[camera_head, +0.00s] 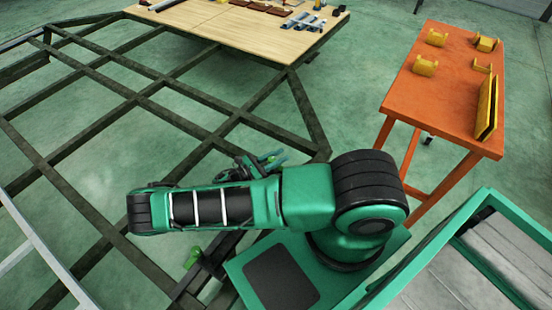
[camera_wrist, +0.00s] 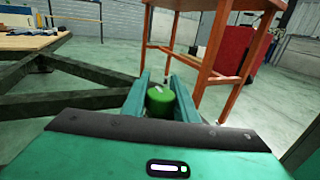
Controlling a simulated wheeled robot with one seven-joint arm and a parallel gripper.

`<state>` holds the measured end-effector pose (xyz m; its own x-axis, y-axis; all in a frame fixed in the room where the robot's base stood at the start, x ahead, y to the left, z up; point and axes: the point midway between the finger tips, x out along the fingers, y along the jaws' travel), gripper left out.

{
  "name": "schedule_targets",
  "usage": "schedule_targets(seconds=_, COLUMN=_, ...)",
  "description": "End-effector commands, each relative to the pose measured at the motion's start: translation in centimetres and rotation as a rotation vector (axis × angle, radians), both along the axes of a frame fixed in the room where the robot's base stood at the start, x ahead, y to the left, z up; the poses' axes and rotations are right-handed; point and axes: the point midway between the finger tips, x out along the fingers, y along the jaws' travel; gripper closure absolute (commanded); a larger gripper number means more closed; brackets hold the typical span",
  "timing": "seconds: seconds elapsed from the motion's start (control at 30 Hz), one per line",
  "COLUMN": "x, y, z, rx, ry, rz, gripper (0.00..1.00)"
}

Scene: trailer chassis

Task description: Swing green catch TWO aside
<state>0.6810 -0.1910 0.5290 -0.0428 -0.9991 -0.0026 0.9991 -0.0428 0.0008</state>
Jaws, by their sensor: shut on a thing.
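A green rounded piece, the green catch (camera_wrist: 161,101), sits between the two teal fingers of my gripper (camera_wrist: 160,88) in the wrist view. My gripper is shut on it, close to the dark chassis frame. No number shows on the piece, so I cannot read which catch it is. In the head view my gripper (camera_head: 270,158) shows partly behind my arm, near the frame's right end. The held catch is mostly hidden there. Another small green piece (camera_head: 192,257) shows below my arm, beside a dark beam.
The dark chassis frame (camera_head: 150,105) spreads across the left. A wooden deck (camera_head: 245,35) with tools and parts lies on its far end. An orange table (camera_head: 440,95) with yellow parts stands to the right. A green-edged bin (camera_head: 490,255) is at lower right.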

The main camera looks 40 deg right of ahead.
Motion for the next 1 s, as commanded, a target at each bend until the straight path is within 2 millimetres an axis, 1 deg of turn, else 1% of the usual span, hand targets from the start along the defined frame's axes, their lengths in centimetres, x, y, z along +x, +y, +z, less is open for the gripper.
schedule_targets(seconds=0.03, x=-0.4, y=-0.4, z=0.0, rx=-0.005, ry=0.006, rz=-0.013, gripper=0.96)
schedule_targets(seconds=0.27, x=-0.6, y=-0.4, z=0.0, rx=-0.006, ry=0.008, rz=-0.048, gripper=0.96)
schedule_targets(seconds=0.47, x=-0.9, y=-0.4, z=0.0, rx=-0.007, ry=0.009, rz=-0.124, gripper=0.96)
schedule_targets(seconds=0.67, x=-1.5, y=-0.2, z=0.0, rx=-0.005, ry=0.008, rz=-0.278, gripper=0.96)
schedule_targets(seconds=1.0, x=-2.5, y=0.5, z=-0.1, rx=-0.003, ry=0.011, rz=-0.600, gripper=0.96)
